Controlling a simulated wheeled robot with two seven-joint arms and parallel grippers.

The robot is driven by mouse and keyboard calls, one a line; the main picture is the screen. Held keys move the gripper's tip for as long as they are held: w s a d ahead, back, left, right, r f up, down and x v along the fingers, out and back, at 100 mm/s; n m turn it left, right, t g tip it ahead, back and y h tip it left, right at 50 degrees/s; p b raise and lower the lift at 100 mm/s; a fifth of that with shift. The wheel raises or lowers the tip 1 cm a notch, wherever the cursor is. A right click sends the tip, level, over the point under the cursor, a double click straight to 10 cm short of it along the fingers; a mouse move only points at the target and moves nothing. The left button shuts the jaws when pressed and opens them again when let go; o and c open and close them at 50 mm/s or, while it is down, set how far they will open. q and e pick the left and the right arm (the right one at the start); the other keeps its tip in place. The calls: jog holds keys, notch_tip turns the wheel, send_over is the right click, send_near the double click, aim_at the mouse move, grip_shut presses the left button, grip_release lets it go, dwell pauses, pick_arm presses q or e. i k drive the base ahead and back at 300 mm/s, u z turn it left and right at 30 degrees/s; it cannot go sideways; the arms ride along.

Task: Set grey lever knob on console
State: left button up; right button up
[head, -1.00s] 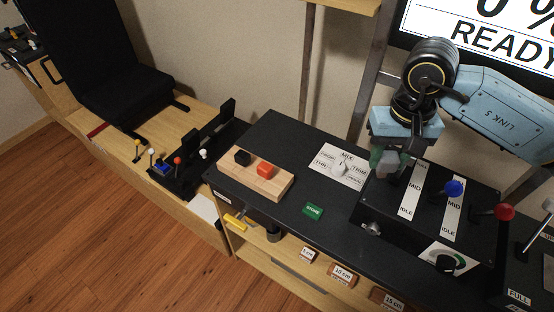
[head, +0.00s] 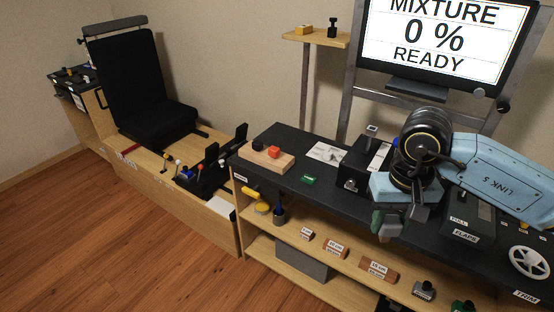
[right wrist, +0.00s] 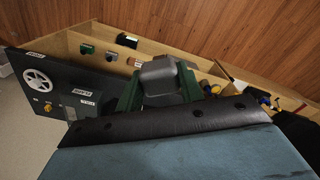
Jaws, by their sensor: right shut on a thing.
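My right gripper (head: 386,224) points down near the front edge of the dark console (head: 312,190). Its green fingers also show in the right wrist view (right wrist: 158,95), shut on a dark grey, rounded block that looks like the grey lever knob (right wrist: 160,72). In the head view the gripper and arm largely hide the knob. The black lever box (head: 352,172) stands on the console left of my wrist, with a pale strip on top; my arm hides its right part. My left gripper is not in view.
A wooden block with black and red knobs (head: 266,158) lies on the console's left end. A FLAPS box (head: 466,225) and white trim wheel (head: 529,262) are at the right. Labelled blocks sit on the shelf (head: 290,256) below. The screen (head: 430,38) reads MIXTURE 0 % READY.

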aim_at(293, 137)
jog(key=u, duration=0.75)
jog(key=i, duration=0.95)
jog(key=u, duration=0.45)
jog(key=i, duration=1.35)
jog(key=z, duration=1.3)
jog(key=i, duration=0.45)
jog(key=z, duration=0.5)
